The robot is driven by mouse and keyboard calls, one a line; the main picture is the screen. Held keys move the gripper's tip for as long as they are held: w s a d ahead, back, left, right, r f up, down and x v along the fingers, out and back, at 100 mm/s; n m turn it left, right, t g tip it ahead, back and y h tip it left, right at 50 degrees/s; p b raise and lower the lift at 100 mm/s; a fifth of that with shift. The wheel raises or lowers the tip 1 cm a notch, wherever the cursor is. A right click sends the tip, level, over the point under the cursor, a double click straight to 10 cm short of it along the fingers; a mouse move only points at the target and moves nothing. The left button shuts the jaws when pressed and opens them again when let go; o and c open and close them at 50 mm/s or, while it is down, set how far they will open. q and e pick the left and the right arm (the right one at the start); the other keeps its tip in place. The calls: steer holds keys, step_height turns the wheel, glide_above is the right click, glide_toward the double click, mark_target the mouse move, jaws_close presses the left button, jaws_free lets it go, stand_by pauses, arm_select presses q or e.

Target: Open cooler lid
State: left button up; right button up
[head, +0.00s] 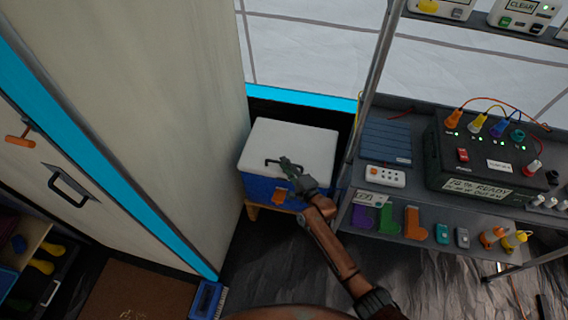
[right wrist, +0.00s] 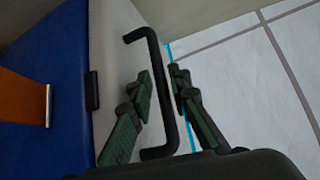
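The cooler has a closed white lid (head: 300,143) and a blue body (head: 262,188) with an orange latch at its front. A black bar handle (head: 271,161) stands on the lid; it also shows in the right wrist view (right wrist: 135,36). My right gripper (head: 285,163) is at this handle. In the right wrist view, its two green fingers (right wrist: 160,76) are apart, one on each side of the bar, with a small gap at the left finger. Whether the right finger touches the bar I cannot tell. My left gripper is not in view.
A tall pale cabinet door (head: 140,90) with cyan edging stands left of the cooler. A metal shelf rack (head: 395,245) with a dark power box (head: 475,160) and small items stands close on the right. Dark floor is open in front.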

steer(key=shift+w+a, duration=0.2)
steer(key=shift+w, duration=0.2)
steer(key=shift+c, duration=0.6)
jaws_close()
